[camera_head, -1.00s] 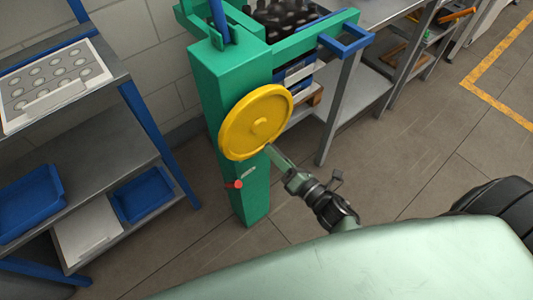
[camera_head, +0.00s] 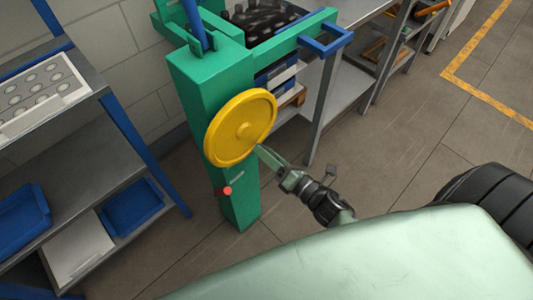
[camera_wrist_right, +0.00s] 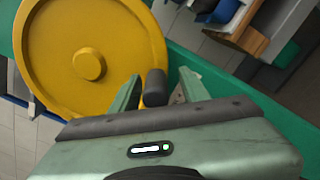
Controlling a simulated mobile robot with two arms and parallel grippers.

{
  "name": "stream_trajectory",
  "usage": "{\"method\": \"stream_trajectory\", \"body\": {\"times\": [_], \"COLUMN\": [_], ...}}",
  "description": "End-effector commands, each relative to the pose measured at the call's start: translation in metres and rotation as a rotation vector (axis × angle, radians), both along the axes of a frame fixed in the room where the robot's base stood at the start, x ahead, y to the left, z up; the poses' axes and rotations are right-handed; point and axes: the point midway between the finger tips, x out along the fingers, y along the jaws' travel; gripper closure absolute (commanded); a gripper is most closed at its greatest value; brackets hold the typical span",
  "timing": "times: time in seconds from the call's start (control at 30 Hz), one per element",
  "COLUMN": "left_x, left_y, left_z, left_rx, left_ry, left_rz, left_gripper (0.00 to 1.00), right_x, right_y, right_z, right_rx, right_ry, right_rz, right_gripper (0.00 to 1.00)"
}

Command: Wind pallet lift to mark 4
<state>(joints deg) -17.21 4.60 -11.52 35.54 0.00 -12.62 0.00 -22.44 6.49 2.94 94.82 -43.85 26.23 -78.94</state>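The pallet lift has a green post (camera_head: 238,198) with a yellow handwheel (camera_head: 228,140) on its face. The wheel fills the upper left of the right wrist view (camera_wrist_right: 55,45). A dark cylindrical handle (camera_wrist_right: 155,88) stands at the wheel's rim. My right gripper (camera_head: 262,151) is at the wheel's lower right edge. In the wrist view its two fingers (camera_wrist_right: 158,92) stand on either side of the handle, apart, with gaps showing. A red pointer (camera_head: 228,191) sits low on the post near a pale mark; no numbers are readable. My left gripper is out of view.
Dark bottles (camera_head: 262,17) stand in a crate at the lift's top, beside a blue handle frame (camera_head: 327,47). A grey shelf with blue trays (camera_head: 132,207) is at left, a metal bench (camera_head: 365,12) behind right.

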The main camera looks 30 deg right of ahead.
Motion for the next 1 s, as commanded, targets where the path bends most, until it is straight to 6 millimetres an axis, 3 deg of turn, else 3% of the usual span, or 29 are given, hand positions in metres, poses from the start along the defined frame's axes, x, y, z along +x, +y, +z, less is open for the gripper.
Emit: {"method": "stream_trajectory", "body": {"times": [0.27,0.7,1.0], "left_x": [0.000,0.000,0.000], "left_y": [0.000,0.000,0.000], "left_z": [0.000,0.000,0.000], "left_rx": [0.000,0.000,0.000], "left_ry": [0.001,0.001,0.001], "left_rz": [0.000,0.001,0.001], "left_gripper": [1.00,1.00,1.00], "right_x": [-0.002,-0.064,-0.074], "right_y": [0.001,-0.020,-0.024], "right_z": [0.000,-0.001,0.000], "right_rx": [0.000,0.001,0.000], "right_ry": [-0.001,0.002,-0.002], "right_rz": [0.003,0.000,0.001], "right_gripper": [0.55,0.55,0.55]}}
